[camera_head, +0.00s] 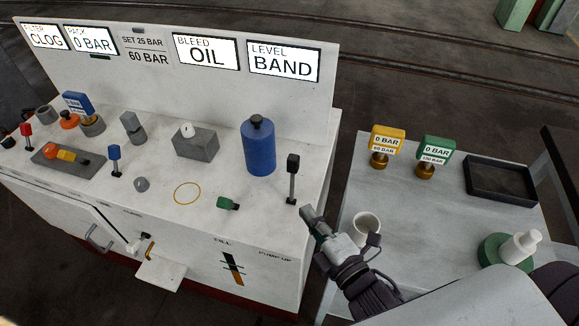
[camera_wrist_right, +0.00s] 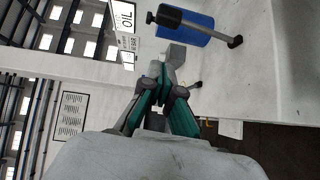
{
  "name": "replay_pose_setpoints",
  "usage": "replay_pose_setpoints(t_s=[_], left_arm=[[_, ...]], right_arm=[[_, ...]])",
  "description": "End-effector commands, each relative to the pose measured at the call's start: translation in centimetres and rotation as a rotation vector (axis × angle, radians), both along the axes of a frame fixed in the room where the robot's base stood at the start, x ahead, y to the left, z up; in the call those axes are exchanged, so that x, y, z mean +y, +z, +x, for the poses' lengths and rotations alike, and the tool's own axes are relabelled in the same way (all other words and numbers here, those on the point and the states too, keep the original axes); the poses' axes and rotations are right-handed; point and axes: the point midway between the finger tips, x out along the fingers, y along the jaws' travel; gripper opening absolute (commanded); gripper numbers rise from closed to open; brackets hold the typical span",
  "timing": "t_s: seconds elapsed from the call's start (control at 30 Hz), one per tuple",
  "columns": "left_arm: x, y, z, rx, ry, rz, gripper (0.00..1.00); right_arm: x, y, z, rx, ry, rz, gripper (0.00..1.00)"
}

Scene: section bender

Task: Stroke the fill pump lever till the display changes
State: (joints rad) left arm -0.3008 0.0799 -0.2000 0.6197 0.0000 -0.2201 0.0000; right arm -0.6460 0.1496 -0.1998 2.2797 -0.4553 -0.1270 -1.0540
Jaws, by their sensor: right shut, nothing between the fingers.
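The lever with a black grip (camera_head: 292,164) stands upright near the right edge of the white console, above a partly legible "PUMP UP" label; I take it as the pump lever. In the right wrist view the lever (camera_wrist_right: 205,28) crosses the top, apart from the fingers. My right gripper (camera_head: 308,213) is shut and empty, just right of and below the lever's base in the head view; its closed fingers (camera_wrist_right: 162,78) also show in the wrist view. The displays read CLOG (camera_head: 45,37), 0 BAR (camera_head: 91,41), OIL (camera_head: 206,53) and BAND (camera_head: 284,62). My left gripper is out of view.
A blue cylinder (camera_head: 258,150) stands left of the lever, and a green-handled part (camera_head: 226,203) lies in front. The grey side table (camera_head: 420,222) holds a white cup (camera_head: 366,228), yellow and green gauges (camera_head: 437,149) and a black tray (camera_head: 499,181).

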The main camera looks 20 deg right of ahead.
Motion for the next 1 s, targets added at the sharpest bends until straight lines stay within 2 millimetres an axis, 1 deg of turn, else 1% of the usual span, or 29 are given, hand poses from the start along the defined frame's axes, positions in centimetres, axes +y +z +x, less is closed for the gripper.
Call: replay_pose_setpoints(t_s=[0.03,0.07,0.3,0.4,0.5,0.7,1.0], left_arm=[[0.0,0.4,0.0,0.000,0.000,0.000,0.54],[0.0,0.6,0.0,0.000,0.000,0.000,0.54],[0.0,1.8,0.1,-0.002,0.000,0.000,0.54],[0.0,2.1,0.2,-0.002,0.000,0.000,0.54],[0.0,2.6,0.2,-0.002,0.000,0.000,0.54],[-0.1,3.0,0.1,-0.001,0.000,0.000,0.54],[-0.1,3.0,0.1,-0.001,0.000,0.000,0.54]], right_arm=[[0.2,0.3,1.0,-0.004,0.001,0.001,0.00],[0.3,0.3,1.6,-0.005,0.001,0.001,0.00],[1.3,0.0,6.7,-0.005,0.000,0.001,0.00],[1.7,-0.2,8.6,-0.003,0.000,0.003,0.00],[0.7,-0.4,9.9,-0.001,0.000,-0.002,0.00],[-0.4,-0.8,11.4,0.000,0.000,0.000,0.00],[-0.6,-0.9,11.7,0.000,0.000,0.003,0.00]])
